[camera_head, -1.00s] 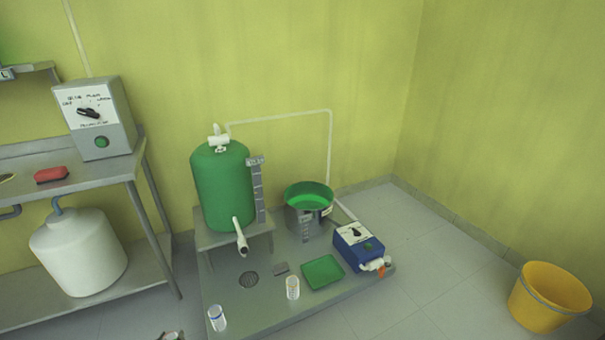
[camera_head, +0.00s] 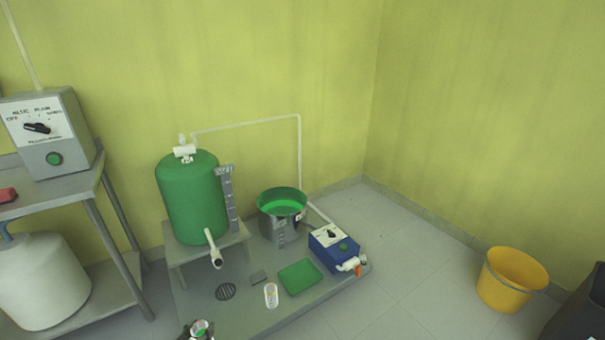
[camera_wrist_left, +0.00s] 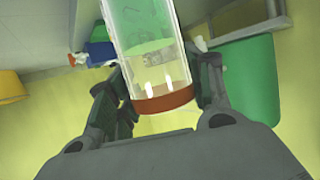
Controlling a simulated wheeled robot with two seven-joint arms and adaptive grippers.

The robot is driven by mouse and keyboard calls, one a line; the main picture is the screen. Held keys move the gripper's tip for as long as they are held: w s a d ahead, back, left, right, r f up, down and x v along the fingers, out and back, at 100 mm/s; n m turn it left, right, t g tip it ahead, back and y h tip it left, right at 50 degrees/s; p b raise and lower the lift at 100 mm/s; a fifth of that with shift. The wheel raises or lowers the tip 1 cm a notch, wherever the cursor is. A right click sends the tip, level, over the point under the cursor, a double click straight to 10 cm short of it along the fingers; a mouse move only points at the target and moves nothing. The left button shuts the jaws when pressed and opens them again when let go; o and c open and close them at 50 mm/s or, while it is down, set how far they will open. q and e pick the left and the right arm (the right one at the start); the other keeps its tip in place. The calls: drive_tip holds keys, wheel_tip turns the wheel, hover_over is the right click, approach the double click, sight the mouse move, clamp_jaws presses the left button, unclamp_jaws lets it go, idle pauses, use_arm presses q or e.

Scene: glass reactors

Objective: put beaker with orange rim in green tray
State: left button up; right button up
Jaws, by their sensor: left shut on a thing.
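My left gripper (camera_head: 197,332) is at the bottom edge of the head view, left of the green tray and in front of the platform. It is shut on a clear beaker with an orange-brown rim (camera_wrist_left: 163,102), which shows between the fingers in the left wrist view (camera_wrist_left: 160,95). In the head view the fingers hide much of the beaker (camera_head: 202,327). The green tray (camera_head: 300,278) lies flat on the grey platform and looks empty. My right gripper is not in view.
Another clear beaker (camera_head: 271,296) stands just left of the tray on the platform (camera_head: 245,318). A blue pump box (camera_head: 333,249), a steel pot (camera_head: 282,222) and a green tank (camera_head: 192,200) stand behind. A yellow bucket (camera_head: 512,280) is far right.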

use_arm(q)
drive_tip(key=w+d+r+m+h, duration=0.2)
drive_tip(key=w+d+r, duration=0.1)
drive_tip(key=d+r, duration=0.35)
drive_tip(key=w+a+r+n+y, duration=0.1)
drive_tip(key=a+r+n+y, duration=0.1)
drive_tip(key=r, duration=1)
drive_tip(key=w+a+r+n+y, duration=0.1)
drive_tip(key=w+r, duration=0.1)
drive_tip(key=r, duration=0.9)
drive_tip(key=d+f+n+y, duration=0.1)
drive_tip(key=d, duration=1.1)
drive_tip(key=shift+s+f, duration=0.2)
drive_tip(key=shift+s, duration=0.15)
drive_tip(key=shift+w+r, duration=0.1)
